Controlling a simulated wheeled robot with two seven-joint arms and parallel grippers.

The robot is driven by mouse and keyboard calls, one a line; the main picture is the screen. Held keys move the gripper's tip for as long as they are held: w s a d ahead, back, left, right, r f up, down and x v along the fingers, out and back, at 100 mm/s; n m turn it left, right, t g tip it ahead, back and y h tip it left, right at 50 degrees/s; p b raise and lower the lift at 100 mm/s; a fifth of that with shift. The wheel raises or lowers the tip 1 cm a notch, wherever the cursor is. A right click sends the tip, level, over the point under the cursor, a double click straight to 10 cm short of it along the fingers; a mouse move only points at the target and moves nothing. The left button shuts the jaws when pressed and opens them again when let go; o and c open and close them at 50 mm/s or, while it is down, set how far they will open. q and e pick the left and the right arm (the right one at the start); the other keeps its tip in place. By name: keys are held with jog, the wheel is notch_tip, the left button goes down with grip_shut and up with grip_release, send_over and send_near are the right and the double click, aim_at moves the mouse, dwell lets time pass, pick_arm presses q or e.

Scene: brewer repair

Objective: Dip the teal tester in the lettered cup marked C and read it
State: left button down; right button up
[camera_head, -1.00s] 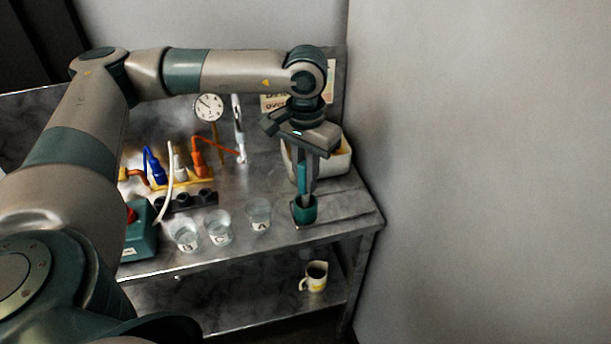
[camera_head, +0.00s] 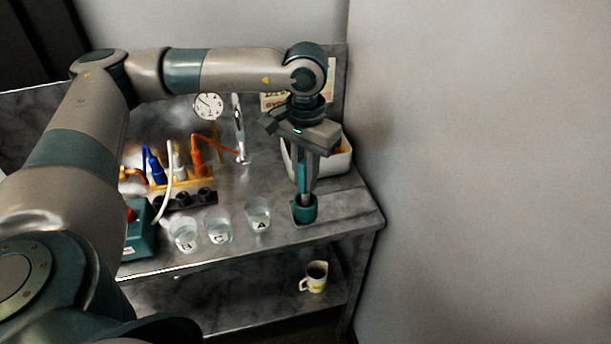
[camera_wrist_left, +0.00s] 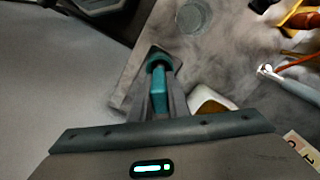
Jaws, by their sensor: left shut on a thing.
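My left gripper (camera_head: 305,185) points down at the right end of the bench and is shut on the teal tester (camera_head: 302,176). Cup C (camera_head: 219,232) is the middle of three clear lettered cups. Cup B (camera_head: 185,238) is left of it and cup A (camera_head: 258,217) right. My right gripper is not in view.
A white bin (camera_head: 335,163) stands behind the holder. A mug (camera_head: 314,277) sits on the lower shelf. A wall bounds the right.

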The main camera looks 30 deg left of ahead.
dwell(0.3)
pick_arm(q)
jog(key=shift+f+b, duration=0.45)
jog(key=shift+b, duration=0.3)
dwell(0.9)
jog(key=c, duration=1)
grip_release()
jog(key=shift+c, duration=0.2)
jog(key=shift+s, duration=0.1)
jog(key=shift+r, duration=0.15)
jog(key=shift+r+p, duration=0.35)
jog(key=shift+r, duration=0.3)
jog(key=shift+r+p, duration=0.95)
jog(key=shift+r, duration=1.75)
